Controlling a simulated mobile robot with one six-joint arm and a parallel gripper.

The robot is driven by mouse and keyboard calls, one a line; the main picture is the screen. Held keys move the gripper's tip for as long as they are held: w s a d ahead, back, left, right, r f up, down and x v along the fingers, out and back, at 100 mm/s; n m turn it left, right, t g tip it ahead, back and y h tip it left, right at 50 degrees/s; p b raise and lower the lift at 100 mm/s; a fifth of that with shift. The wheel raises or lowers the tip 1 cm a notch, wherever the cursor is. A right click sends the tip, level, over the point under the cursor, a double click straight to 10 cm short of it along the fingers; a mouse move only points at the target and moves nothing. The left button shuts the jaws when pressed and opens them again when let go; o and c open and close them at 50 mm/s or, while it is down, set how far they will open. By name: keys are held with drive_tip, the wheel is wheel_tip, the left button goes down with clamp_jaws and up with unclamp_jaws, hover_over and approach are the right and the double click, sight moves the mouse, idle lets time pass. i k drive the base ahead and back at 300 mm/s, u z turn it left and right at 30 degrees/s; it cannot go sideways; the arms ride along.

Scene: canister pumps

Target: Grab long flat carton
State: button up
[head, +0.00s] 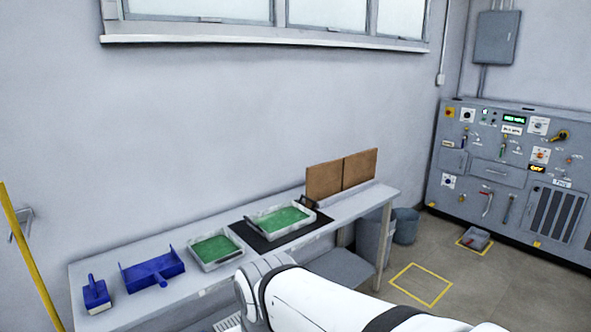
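Two brown flat upright panels, the left one (324,182) and the right one (360,168), stand side by side at the right end of the bench in the head view. They look like cardboard, but I cannot tell whether either is the long flat carton. No other carton shows. My white arm reaches in from the bottom right, and its rounded joint is in front of the bench's front edge. My gripper's fingers are not in view.
The grey bench (222,278) runs along the wall. It holds a blue brush (95,294), a blue dustpan (150,270), a green-bottomed tray (214,248) and another (283,219) on a black mat (256,238). Buckets (405,226) and a control cabinet (510,180) stand right.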

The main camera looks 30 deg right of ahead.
sight(360, 168)
drive_tip(key=z, duration=1.65)
drive_tip(key=k, duration=0.5)
drive_tip(key=z, duration=0.85)
drive_tip(key=k, duration=0.9)
drive_tip(key=z, duration=0.6)
drive_tip(key=i, duration=1.1)
drive_tip(key=u, duration=0.3)
drive_tip(key=i, duration=1.6)
drive_tip(key=u, duration=0.45)
drive_tip(key=i, duration=1.6)
drive_tip(key=u, duration=0.6)
drive_tip(key=i, duration=1.65)
drive_tip(key=u, duration=0.85)
